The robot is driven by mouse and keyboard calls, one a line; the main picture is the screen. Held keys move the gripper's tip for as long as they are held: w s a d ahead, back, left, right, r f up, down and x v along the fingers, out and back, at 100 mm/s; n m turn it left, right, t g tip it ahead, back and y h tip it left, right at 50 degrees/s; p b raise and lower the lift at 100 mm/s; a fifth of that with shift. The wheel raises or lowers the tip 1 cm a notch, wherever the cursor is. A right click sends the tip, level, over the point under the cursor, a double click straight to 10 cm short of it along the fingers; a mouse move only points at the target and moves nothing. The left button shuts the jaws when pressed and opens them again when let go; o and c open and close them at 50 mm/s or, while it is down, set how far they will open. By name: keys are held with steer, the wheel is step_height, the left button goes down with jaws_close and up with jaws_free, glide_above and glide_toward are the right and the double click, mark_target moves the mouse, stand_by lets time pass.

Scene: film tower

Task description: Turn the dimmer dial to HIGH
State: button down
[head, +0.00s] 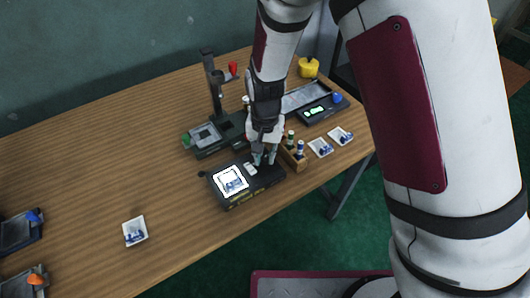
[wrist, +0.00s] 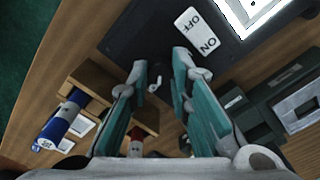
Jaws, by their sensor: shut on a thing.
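The dimmer box is a black light box (head: 236,197) near the table's front edge, with a lit white panel (head: 231,180) on its left part. It also shows in the wrist view (wrist: 140,28), with a white ON/OFF rocker (wrist: 197,32) beside my fingers. My gripper (head: 264,157) reaches down over the box's right end. In the wrist view my gripper (wrist: 158,72) has its teal fingers on either side of the small dark dimmer dial (wrist: 154,88), shut on it. The dial is mostly hidden. I cannot read its setting or a HIGH mark.

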mark_target(264, 158)
steer(key=shift+a+m+p, duration=0.1)
steer(key=shift+m+p, duration=0.2)
steer(key=shift+m, duration=0.3)
steer(key=c, duration=1.4)
jaws_free()
steer(key=shift+c, duration=0.2)
steer(key=shift+r, duration=4)
